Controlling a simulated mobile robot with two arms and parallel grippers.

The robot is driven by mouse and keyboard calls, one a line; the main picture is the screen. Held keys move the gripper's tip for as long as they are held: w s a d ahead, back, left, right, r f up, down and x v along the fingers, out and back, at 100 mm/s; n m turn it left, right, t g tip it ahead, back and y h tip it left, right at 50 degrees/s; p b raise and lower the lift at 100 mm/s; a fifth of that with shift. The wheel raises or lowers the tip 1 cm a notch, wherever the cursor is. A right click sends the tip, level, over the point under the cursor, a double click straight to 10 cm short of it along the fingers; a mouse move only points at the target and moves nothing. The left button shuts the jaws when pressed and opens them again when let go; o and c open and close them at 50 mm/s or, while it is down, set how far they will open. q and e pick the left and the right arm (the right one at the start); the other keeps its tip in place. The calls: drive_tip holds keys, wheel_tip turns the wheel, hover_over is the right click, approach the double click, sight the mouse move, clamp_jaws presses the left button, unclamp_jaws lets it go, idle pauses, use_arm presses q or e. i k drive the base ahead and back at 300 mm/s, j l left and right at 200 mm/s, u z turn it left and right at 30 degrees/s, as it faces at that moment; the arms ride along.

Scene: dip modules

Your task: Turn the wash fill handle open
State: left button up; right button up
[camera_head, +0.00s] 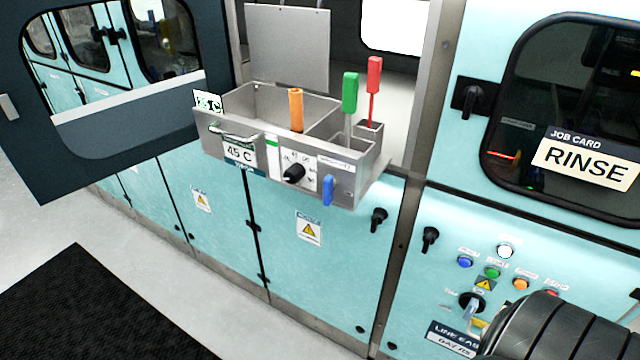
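A grey metal wash module (365,180) juts out from the open bay. A blue handle (328,190) hangs straight down on the right of its front face. A black knob (293,174) sits on a white dial plate to its left. An orange handle (296,110) stands upright in the large basin. A green handle (350,92) and a red handle (374,76) stand upright at the right compartments. No label I can read says which handle is the wash fill one. Neither gripper shows; a black rounded part of mine fills the lower right corner.
A dark framed door (110,150) stands open at the left. A "45 C" label (239,153) is on the module front. At the right are a "RINSE" job card (587,161) and coloured buttons (493,272). The floor at the lower left is free, with a black mat (75,310).

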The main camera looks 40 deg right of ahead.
sight(330, 185)
drive_tip(key=i+j+z, duration=0.1)
drive_tip(key=j+z, duration=0.15)
drive_tip(key=z, duration=0.25)
drive_tip(key=i+j+z, duration=0.1)
drive_tip(key=j+z, duration=0.2)
drive_tip(key=z, duration=0.15)
drive_tip(key=j+z, duration=0.3)
drive_tip(key=z, duration=0.2)
